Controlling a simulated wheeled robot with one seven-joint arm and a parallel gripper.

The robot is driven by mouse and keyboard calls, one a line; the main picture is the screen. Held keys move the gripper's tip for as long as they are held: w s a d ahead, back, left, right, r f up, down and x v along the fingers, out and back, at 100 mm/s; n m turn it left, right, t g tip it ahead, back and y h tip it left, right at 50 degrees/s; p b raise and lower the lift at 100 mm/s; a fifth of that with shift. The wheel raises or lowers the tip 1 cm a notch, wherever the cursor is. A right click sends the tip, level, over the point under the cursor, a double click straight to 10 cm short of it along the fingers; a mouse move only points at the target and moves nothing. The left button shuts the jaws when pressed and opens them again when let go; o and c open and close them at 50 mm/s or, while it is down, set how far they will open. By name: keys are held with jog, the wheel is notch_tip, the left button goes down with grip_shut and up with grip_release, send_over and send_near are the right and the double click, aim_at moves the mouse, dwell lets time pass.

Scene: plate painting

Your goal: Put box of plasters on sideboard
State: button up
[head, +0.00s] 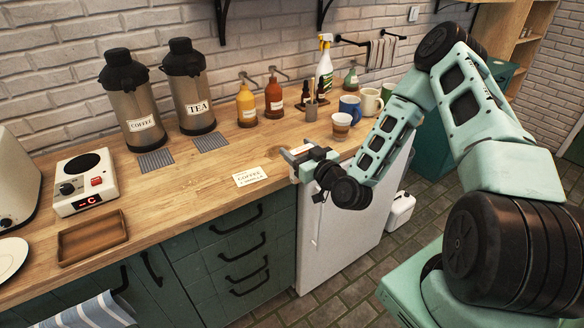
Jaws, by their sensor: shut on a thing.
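My gripper (292,164) is at the front edge of the wooden counter, right of the small coffee card. It is shut on a small, pale item with a bit of red, likely the box of plasters (300,149). The fingers hide most of it, and its label cannot be read. The sideboard, as far as I can tell, is the long wooden-topped counter (200,190) with green drawers below. I cannot tell whether the held item touches the top.
A coffee card (249,176) lies left of my gripper. A glass cup (341,124) and mugs (371,102) stand behind it. Coffee and tea dispensers (188,85), sauce bottles (246,104) and a spray bottle (324,66) line the back. A wooden tray (92,238) is at left. The middle front is clear.

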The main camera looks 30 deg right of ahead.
jog(key=w+d+r+b, duration=0.1)
jog(key=w+d+r, duration=0.3)
jog(key=w+r, duration=0.45)
jog(key=shift+s+d+f+p, duration=0.1)
jog(key=shift+s+f+p, duration=0.2)
jog(key=shift+f, duration=1.1)
jog(key=shift+s+d+f+p, duration=0.1)
jog(key=shift+s+f+p, duration=0.2)
jog(key=shift+f, duration=1.05)
jog(key=shift+s+d+f+p, duration=0.1)
jog(key=shift+s+f+p, duration=0.2)
jog(key=shift+f, duration=1.1)
jog(key=shift+f, duration=0.15)
jog(key=o, duration=1)
jog(key=shift+c, duration=0.2)
